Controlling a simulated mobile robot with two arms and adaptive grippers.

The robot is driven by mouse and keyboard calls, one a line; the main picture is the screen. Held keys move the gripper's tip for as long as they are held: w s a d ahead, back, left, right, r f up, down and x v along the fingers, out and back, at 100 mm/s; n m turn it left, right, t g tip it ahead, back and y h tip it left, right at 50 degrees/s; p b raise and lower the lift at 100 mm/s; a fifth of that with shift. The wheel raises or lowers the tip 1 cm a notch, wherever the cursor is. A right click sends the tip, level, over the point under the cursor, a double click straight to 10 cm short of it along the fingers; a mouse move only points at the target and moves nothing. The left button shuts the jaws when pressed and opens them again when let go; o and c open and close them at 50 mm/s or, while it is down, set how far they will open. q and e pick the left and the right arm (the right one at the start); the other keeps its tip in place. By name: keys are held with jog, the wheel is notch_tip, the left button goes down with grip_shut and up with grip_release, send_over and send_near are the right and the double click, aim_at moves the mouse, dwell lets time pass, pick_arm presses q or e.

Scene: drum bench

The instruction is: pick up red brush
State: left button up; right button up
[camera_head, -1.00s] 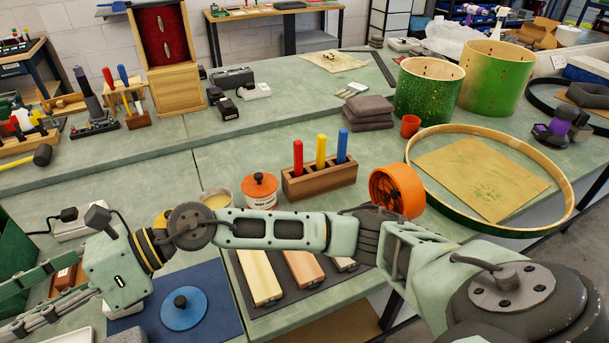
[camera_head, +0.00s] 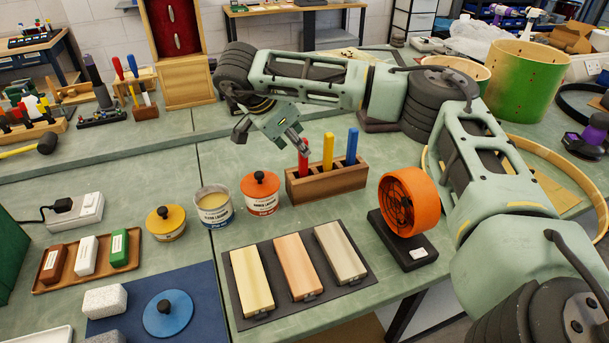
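The red brush (camera_head: 303,163) stands upright in a wooden holder block (camera_head: 327,183), to the left of a yellow-handled brush (camera_head: 328,152) and a blue-handled brush (camera_head: 351,147). Only the red handle shows; its lower end is hidden in the block. My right gripper (camera_head: 298,140) comes over from the right, with its fingertips at the top of the red handle and covering part of it. I cannot tell whether the fingers touch or grip the handle. My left gripper is not in view.
Two lacquer tins (camera_head: 261,196) (camera_head: 215,210) stand left of the holder. An orange fan (camera_head: 408,203) stands on its right. A dark mat (camera_head: 238,304) with several wooden blocks lies in front. A blue mat (camera_head: 215,324) lies at front left.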

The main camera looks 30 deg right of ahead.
aim_at(303, 168)
jog(key=p+x, duration=0.1)
jog(key=x, duration=0.4)
jog(key=shift+f+p, duration=0.3)
jog(key=shift+f, duration=0.1)
jog(key=shift+d+f, duration=0.2)
jog(key=shift+f, duration=0.2)
jog(key=shift+r, duration=0.1)
jog(key=c, duration=0.9)
